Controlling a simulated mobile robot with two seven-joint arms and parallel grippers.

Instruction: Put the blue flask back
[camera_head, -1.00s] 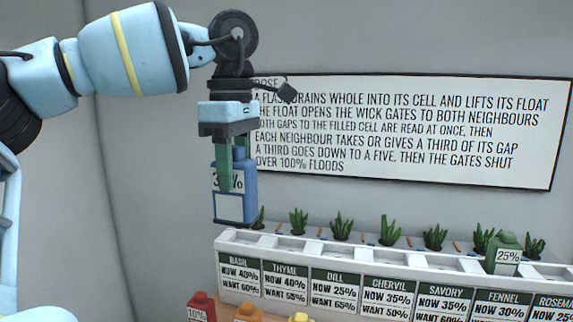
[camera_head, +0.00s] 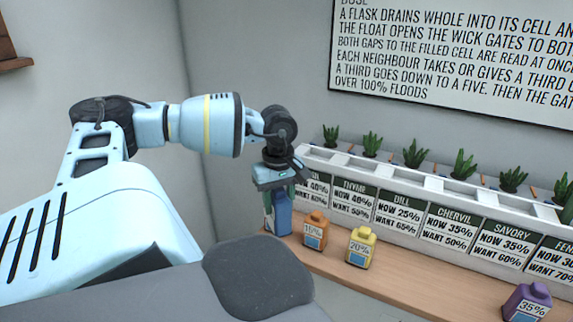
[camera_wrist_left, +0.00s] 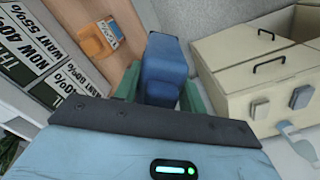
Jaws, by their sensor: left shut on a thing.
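My left gripper (camera_head: 278,190) is shut on the blue flask (camera_head: 282,216) at the left end of the wooden shelf (camera_head: 400,287). The flask hangs roughly upright below the gripper, left of the orange flask (camera_head: 315,231). I cannot tell whether its bottom touches the shelf. In the left wrist view the blue flask (camera_wrist_left: 165,68) sits between the green fingers (camera_wrist_left: 160,98), with the orange flask (camera_wrist_left: 97,40) apart from it at upper left. My right gripper is not in view.
A yellow flask (camera_head: 361,247) and a purple flask (camera_head: 527,303) stand farther right on the shelf. The white planter (camera_head: 395,178) with labelled cells runs behind. A cream drawer cabinet (camera_wrist_left: 255,75) is beside the flask in the wrist view.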

